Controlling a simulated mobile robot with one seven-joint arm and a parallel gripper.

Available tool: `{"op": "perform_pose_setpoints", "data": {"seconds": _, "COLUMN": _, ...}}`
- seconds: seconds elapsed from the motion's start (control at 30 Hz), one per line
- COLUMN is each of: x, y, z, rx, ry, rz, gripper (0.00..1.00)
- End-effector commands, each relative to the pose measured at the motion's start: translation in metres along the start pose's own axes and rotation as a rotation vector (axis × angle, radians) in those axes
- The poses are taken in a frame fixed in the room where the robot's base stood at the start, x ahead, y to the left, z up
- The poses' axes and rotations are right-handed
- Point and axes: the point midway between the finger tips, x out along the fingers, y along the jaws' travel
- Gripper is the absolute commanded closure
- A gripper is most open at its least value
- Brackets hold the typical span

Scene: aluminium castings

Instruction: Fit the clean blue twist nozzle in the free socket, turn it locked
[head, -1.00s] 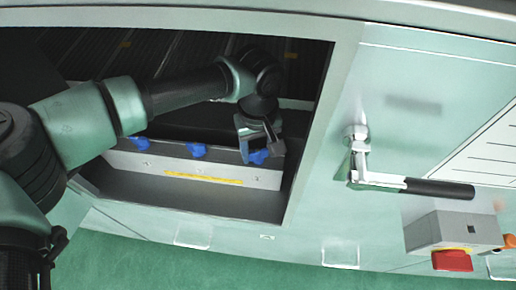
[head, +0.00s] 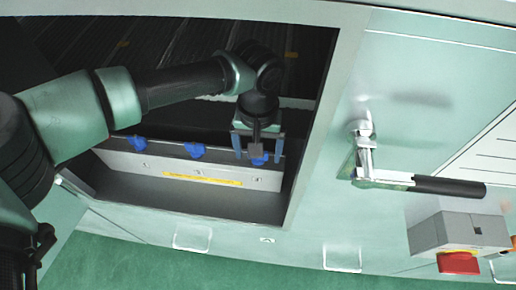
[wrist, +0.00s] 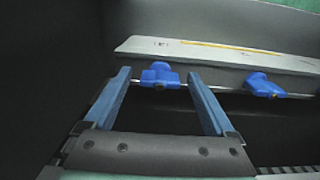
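Several blue twist nozzles sit in a row along a pale rail (head: 210,171) inside the open machine bay. The right-end nozzle (head: 258,159) is at the rail's upper edge, below my gripper (head: 258,152). In the wrist view this nozzle (wrist: 160,75) lies between the tips of my gripper (wrist: 160,74), with a gap to each finger. My gripper is open and holds nothing. The middle nozzle (head: 194,150) also shows in the wrist view (wrist: 264,85), turned at a different angle. The left nozzle (head: 134,143) is beside my arm. I cannot make out a free socket.
The bay's frame edge (head: 318,130) stands close to the right of my gripper. A yellow strip (head: 202,180) marks the rail's front. Outside are a door handle (head: 420,184) and a red switch (head: 458,263). The bay behind the rail is dark.

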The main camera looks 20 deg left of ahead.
Motion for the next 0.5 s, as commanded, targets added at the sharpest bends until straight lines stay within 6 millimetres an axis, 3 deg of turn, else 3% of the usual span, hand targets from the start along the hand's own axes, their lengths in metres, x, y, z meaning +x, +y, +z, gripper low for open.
{"op": "perform_pose_setpoints", "data": {"seconds": 0.3, "x": -0.002, "y": 0.0, "z": 0.0, "rx": -0.001, "ry": 0.001, "rz": 0.0, "gripper": 0.09}}
{"op": "perform_pose_setpoints", "data": {"seconds": 0.5, "x": -0.028, "y": -0.001, "z": -0.001, "rx": 0.001, "ry": 0.004, "rz": -0.002, "gripper": 0.09}}
